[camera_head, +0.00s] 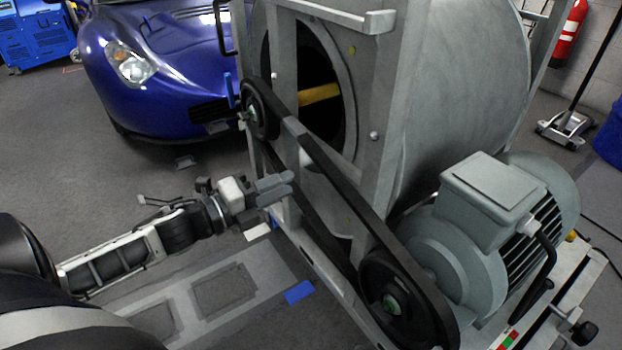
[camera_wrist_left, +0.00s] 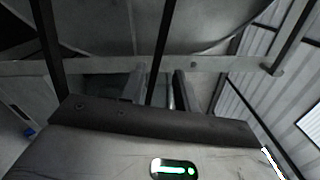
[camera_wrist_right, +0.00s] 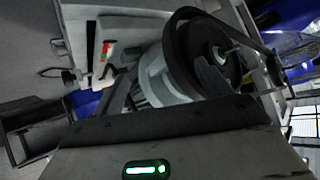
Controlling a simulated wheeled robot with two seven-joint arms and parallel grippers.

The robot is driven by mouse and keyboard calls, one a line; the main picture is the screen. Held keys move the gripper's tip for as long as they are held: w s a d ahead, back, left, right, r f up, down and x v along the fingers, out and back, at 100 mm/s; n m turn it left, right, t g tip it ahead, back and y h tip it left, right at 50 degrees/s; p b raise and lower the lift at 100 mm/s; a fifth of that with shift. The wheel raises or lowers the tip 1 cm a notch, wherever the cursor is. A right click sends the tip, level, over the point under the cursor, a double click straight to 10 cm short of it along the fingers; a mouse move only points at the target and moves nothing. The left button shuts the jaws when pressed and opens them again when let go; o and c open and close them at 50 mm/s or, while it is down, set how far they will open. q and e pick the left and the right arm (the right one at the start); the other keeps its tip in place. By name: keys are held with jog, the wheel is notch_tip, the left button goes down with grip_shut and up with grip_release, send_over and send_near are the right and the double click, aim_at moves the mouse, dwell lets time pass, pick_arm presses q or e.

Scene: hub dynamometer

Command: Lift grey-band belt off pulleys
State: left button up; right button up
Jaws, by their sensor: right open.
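A grey motor (camera_head: 480,235) stands right of the lower pulley, and the large drum (camera_head: 465,90) is behind the frame (camera_head: 375,100). A blue car (camera_head: 160,60) is parked at the back left. Blue tape (camera_head: 299,292) marks the floor, which is open at left.

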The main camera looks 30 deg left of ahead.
aim_at(322, 168)
pick_arm(q)
jog(key=b+x, duration=0.2)
jog(key=x, duration=0.7)
jog(key=shift+r+b, duration=0.1)
jog(key=shift+b, duration=0.3)
jog(key=shift+x, duration=1.05)
pick_arm(e)
jog(key=shift+w+a+r+t+y, duration=0.3)
jog(key=shift+a+r+t, duration=0.2)
jog(key=shift+r+t, duration=0.1)
jog(key=shift+f, duration=0.1)
pick_arm(q)
grip_shut()
jog(key=shift+a+r, duration=0.1)
jog(key=shift+w+a+r+p, duration=0.2)
jog(key=shift+a+p, duration=0.1)
jog(key=shift+p, duration=0.1)
pick_arm(e)
jog(key=shift+r, duration=0.35)
